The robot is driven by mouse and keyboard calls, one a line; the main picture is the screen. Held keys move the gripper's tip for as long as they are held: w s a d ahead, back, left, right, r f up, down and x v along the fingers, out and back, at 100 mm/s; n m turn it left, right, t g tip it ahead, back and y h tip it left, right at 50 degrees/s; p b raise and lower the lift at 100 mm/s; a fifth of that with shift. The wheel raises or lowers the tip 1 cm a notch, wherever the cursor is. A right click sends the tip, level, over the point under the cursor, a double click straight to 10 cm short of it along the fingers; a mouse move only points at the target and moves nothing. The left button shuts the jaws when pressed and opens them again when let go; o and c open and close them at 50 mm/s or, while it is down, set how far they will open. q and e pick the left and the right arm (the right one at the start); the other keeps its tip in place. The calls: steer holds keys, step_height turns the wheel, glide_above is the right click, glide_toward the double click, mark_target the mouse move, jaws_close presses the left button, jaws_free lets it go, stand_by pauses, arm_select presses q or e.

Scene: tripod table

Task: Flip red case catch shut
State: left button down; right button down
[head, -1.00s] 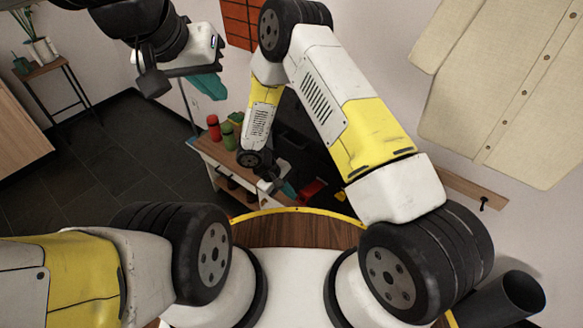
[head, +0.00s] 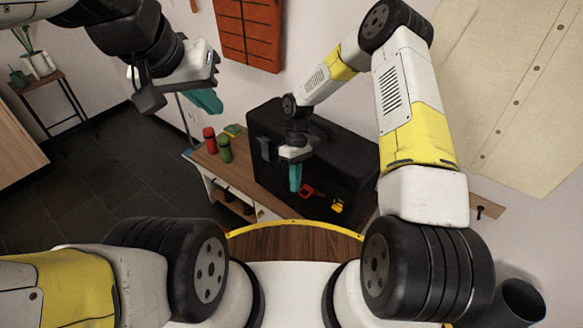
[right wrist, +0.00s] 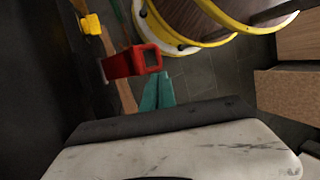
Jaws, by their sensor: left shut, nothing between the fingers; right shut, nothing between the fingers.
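A large black case (head: 265,120) stands on the wooden bench, with a red catch (head: 306,191) and a yellow catch (head: 337,207) low on its near side. In the right wrist view the red catch (right wrist: 130,64) juts out from the dark case face, and the yellow catch (right wrist: 92,23) is beyond it. My right gripper (head: 295,180) is shut and empty, just left of the red catch in the head view. Its teal fingertips (right wrist: 157,90) appear close beside the catch; I cannot tell whether they touch. My left gripper (head: 207,101) is shut and empty, held left of the case.
Red (head: 209,139) and green (head: 225,150) bottles stand on the bench (head: 207,162) left of the case. A round wooden tabletop with yellow edging (head: 290,238) is in front of me. Floor at the left is open.

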steer(key=shift+w+d+r, duration=0.75)
steer(key=shift+w+r, duration=0.1)
stand_by(0.7)
steer(key=shift+r, duration=0.8)
steer(key=v, duration=0.7)
steer(key=shift+w+r, duration=0.2)
steer(key=shift+r, duration=0.15)
